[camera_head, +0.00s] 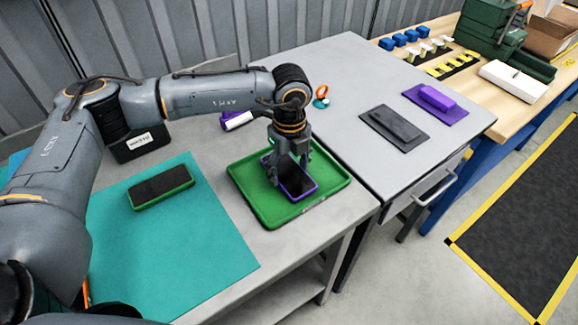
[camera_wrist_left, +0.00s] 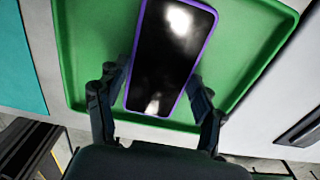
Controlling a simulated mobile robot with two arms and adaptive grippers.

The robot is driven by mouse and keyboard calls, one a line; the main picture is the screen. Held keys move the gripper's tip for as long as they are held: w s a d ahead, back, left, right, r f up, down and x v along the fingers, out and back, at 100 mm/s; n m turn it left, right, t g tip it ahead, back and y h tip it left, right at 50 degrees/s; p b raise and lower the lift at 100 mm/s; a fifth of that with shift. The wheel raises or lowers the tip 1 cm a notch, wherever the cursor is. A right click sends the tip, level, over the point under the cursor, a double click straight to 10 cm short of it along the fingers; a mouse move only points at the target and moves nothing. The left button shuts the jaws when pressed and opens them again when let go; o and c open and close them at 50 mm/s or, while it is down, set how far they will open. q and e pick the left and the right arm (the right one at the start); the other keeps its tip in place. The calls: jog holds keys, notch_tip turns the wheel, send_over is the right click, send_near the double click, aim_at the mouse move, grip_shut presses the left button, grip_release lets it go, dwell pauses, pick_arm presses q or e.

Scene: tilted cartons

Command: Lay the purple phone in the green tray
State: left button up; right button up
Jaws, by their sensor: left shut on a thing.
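The purple phone (camera_head: 297,182) has a dark screen and a purple rim. It is inside the outline of the green tray (camera_head: 247,198), near the tray's middle. My left gripper (camera_head: 287,174) is above the tray with its fingers shut on the phone's sides. The left wrist view shows the phone (camera_wrist_left: 172,55) between the two fingers of my left gripper (camera_wrist_left: 157,98), screen facing the camera, with the tray (camera_wrist_left: 80,60) behind it. I cannot tell whether the phone touches the tray floor. My right gripper is not in view.
A green-rimmed phone (camera_head: 161,187) lies on the teal mat (camera_head: 190,245) left of the tray. A white and purple item (camera_head: 237,120) is behind the tray. A dark block (camera_head: 395,126) and a purple block (camera_head: 437,98) lie on pads on the grey table to the right.

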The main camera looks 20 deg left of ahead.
aim_at(289, 173)
pick_arm(q)
jog(key=shift+f, duration=0.2)
jog(key=o, duration=1)
jog(key=shift+o, duration=1.4)
jog(key=shift+r, duration=0.1)
jog(key=shift+r, duration=0.25)
notch_tip(289, 173, up, 12)
jog(key=b, duration=0.1)
jog(key=shift+b, duration=0.3)
jog(key=shift+f, duration=0.15)
